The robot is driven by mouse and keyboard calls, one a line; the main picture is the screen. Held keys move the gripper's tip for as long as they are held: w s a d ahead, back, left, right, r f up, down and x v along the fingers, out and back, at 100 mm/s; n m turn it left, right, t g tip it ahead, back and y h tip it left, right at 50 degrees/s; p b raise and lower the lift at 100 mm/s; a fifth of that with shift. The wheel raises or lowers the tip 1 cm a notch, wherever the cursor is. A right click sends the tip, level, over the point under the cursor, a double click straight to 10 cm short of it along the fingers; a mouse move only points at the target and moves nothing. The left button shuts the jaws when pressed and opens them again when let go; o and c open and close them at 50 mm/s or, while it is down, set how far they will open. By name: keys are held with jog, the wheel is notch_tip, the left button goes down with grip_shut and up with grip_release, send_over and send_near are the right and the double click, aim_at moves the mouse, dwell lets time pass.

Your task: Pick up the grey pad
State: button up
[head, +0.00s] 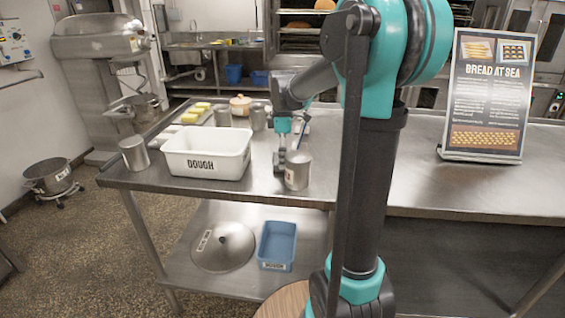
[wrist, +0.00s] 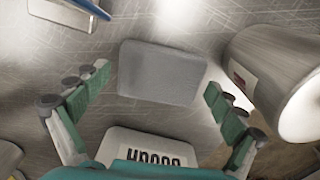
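The grey pad (wrist: 162,72) is a flat, rounded rectangle lying on the metal table, seen whole in the wrist view. My gripper (wrist: 155,84) is open, with one green-padded finger on each side of the pad's near part and nothing between them held. I cannot tell how high the fingertips are above the table. In the head view my gripper (head: 281,163) points down at the table between the white dough tub and a metal canister. I cannot make out the pad in that view.
The white dough tub (head: 207,168) stands left of my gripper; its label shows in the wrist view (wrist: 152,147). A metal canister (head: 297,172) stands close on the right, also in the wrist view (wrist: 285,75). A sign (head: 487,95) stands farther right, with bare table (head: 425,170) before it.

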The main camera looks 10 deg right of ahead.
jog(key=c, duration=0.6)
notch_tip(320, 180, up, 20)
dwell(0.4)
jog(key=o, duration=0.4)
jog(key=shift+c, duration=0.2)
jog(key=c, duration=0.5)
jog(key=shift+o, duration=0.2)
